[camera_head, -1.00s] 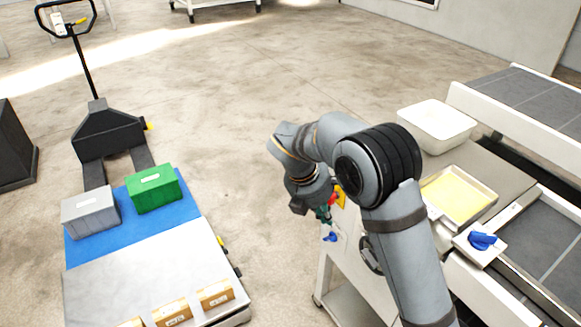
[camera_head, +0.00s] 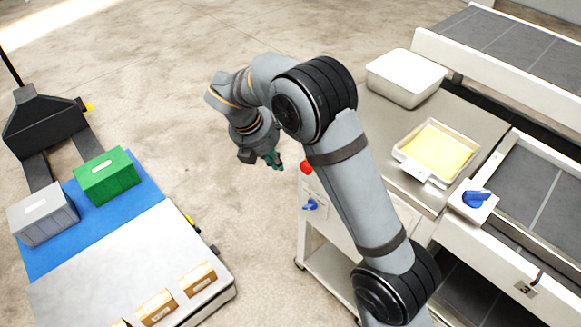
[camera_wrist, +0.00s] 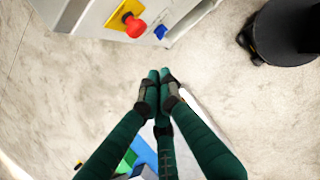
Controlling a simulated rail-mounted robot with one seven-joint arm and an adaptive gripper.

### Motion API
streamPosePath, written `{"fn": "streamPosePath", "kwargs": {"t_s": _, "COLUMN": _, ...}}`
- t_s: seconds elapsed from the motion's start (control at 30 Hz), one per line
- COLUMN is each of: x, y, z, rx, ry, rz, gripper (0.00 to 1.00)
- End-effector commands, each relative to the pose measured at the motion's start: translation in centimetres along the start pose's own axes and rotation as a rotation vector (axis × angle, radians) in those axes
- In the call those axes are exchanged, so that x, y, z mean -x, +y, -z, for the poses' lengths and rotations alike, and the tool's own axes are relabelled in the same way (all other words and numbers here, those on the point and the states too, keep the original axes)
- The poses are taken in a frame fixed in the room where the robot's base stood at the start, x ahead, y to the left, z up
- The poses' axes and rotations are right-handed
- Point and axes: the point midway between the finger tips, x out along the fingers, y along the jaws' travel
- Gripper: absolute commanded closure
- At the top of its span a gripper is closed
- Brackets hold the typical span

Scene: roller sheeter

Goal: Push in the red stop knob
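The red stop knob (camera_wrist: 135,28) is a round red mushroom button on a yellow plate (camera_wrist: 122,14) on the machine's white side panel, at the top of the wrist view. It also shows as a small red dome in the head view (camera_head: 306,167), just right of my gripper (camera_head: 275,162). My gripper's green fingers (camera_wrist: 158,92) have their tips together in the wrist view, with nothing seen between them. The fingertips are apart from the knob, off to its side, over open floor. The knob appears to stand out from its plate.
A blue switch (camera_head: 311,204) sits below the knob on the panel. Another blue knob (camera_head: 477,198) is on top of the machine, near a tray of yellow dough (camera_head: 429,180) and a white bin (camera_head: 405,75). A pallet truck carries green (camera_head: 107,176) and grey (camera_head: 43,218) boxes at left.

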Motion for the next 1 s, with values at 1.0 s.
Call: {"fn": "streamPosePath", "kwargs": {"t_s": 1.0, "x": -11.2, "y": -0.1, "z": -3.7, "rx": 0.0, "ry": 0.002, "rz": 0.002, "gripper": 1.0}}
